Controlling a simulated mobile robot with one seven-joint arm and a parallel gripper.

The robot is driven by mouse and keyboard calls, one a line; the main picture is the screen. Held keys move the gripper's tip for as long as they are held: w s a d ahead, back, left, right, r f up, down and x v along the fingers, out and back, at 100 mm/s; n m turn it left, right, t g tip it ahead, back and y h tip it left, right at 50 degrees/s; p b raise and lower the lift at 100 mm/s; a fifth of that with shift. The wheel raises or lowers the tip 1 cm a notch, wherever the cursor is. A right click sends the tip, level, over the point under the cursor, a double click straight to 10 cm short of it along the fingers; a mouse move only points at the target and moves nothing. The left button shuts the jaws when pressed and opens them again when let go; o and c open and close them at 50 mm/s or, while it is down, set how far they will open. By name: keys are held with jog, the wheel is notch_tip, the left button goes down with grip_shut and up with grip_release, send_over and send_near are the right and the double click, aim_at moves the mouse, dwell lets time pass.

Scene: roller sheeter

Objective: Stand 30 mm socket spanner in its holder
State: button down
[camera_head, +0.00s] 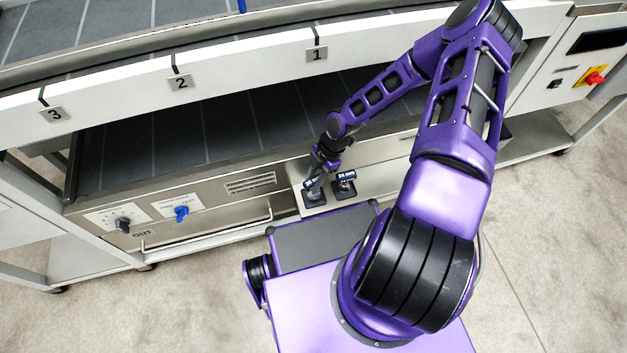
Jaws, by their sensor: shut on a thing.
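Two dark holders stand side by side on a pale ledge low on the machine's front. The right holder (345,191) has a label that seems to read 24 mm. The left holder (313,197) has a label that is partly covered and hard to read. My gripper (319,172) is right above the left holder, pointing down. It is shut on a slim grey piece, which looks like the socket spanner (316,187). The spanner's lower end is at the left holder; whether it is in the holder or just above it I cannot tell.
The machine's white rail with plates 1, 2 and 3 (180,84) runs above and behind the arm. A panel with a black knob (122,225) and a blue knob (181,213) is to the left. A red switch (595,78) is at far right.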

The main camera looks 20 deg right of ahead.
jog(key=shift+f+b, duration=0.5)
jog(key=shift+f, duration=0.05)
dwell(0.6)
jog(key=shift+c, duration=0.2)
grip_release()
dwell(0.3)
jog(key=shift+r+p, duration=2.45)
jog(key=shift+r, duration=1.05)
